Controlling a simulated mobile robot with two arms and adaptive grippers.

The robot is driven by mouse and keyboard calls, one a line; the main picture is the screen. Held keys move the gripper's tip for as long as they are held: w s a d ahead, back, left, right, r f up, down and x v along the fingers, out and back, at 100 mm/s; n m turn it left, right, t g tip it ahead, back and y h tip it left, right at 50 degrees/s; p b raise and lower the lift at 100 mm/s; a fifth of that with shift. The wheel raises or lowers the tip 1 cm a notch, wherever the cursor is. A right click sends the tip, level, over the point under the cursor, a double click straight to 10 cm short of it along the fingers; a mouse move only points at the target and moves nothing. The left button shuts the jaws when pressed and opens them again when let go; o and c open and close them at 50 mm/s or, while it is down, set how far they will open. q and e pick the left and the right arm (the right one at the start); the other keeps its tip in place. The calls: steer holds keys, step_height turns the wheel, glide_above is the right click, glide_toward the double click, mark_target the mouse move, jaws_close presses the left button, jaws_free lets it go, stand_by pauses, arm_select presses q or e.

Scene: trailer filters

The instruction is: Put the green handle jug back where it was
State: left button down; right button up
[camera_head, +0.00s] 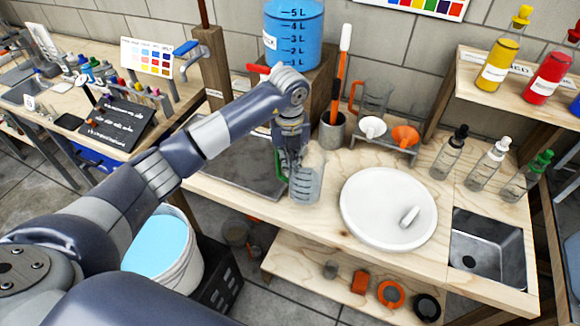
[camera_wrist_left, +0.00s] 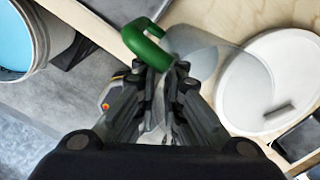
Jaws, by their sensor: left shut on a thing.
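The green handle jug (camera_head: 306,182) is clear, with measuring marks on its side. In the head view it is at the front of the wooden bench, between a dark grey slab and a white round plate. My left gripper (camera_head: 290,158) points down and is shut on its green handle, which the fingers partly cover. In the left wrist view the green handle (camera_wrist_left: 146,46) is at my left gripper's fingertips (camera_wrist_left: 153,72), with the clear jug body to the right. I cannot tell whether the jug touches the bench. My right gripper is out of view.
A blue dispenser (camera_head: 293,35) with a red tap stands behind my arm. The white plate (camera_head: 365,222), a sink (camera_head: 487,245) and several bottles are to the right.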

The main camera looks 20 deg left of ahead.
arm_select(q)
step_height(320, 180, down, 3)
steer(key=shift+r+p, duration=0.1)
steer(key=shift+p, duration=0.4)
steer(key=shift+f, duration=0.2)
steer(key=c, duration=1.7)
jaws_free()
steer(key=shift+s, duration=0.15)
